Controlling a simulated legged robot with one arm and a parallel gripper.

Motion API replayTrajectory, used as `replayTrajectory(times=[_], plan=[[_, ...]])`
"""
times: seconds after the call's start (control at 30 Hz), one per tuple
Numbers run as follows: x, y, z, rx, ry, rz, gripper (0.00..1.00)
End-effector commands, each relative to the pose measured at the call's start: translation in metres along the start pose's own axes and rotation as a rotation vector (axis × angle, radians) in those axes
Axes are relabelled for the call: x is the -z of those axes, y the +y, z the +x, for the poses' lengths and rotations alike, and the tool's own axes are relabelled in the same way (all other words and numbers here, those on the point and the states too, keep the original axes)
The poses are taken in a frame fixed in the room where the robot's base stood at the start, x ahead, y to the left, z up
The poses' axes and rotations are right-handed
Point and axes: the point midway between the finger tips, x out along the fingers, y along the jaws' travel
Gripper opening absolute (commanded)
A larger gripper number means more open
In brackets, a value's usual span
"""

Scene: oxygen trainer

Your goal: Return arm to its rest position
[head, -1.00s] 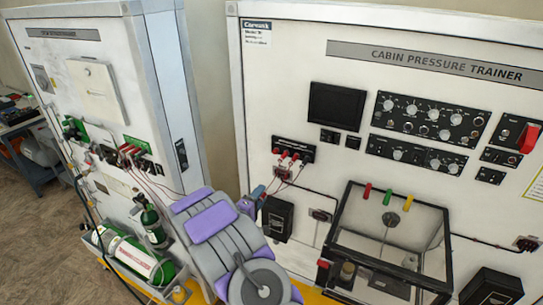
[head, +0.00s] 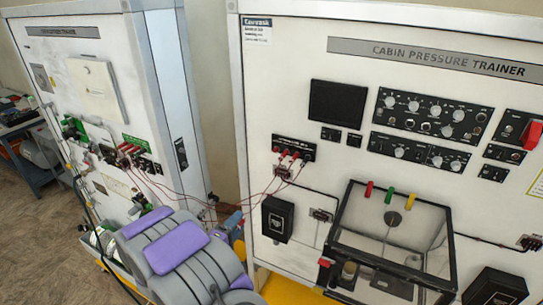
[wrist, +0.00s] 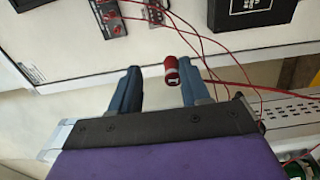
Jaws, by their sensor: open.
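My gripper (wrist: 158,88) shows in the wrist view as two blue fingers spread wide apart. It is open, with nothing clamped between the fingers. A small red cylinder with a white mark (wrist: 171,70) shows just beyond the fingertips, nearer the right finger; I cannot tell if they touch. My purple and grey arm is low in the head view, in front of the gap between the two cabinets. There the gripper (head: 232,222) shows only partly, as a blue tip beyond the arm, beside the right cabinet's lower left edge.
The cabin pressure trainer (head: 430,60) stands right, with a clear chamber box (head: 395,235) on its front. Another trainer cabinet (head: 60,55) stands left. Red wires (head: 225,192) hang between the panels, close to my arm. Green cylinders (head: 100,240) sit low left, partly hidden. Floor is open far left.

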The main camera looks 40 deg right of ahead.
Motion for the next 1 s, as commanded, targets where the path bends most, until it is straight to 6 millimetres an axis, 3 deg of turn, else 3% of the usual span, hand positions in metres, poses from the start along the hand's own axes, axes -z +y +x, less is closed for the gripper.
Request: replayTrajectory(times=[0.23, 0.67, 0.87, 1.0], plan=[[0.001, -0.001, -0.023, 0.002, 0.001, 0.001, 0.46], [0.006, -0.005, -0.027, 0.035, 0.017, 0.041, 0.46], [0.042, -0.030, -0.037, 0.242, 0.115, 0.243, 0.46], [0.080, -0.046, -0.062, 0.481, 0.219, 0.438, 0.46]])
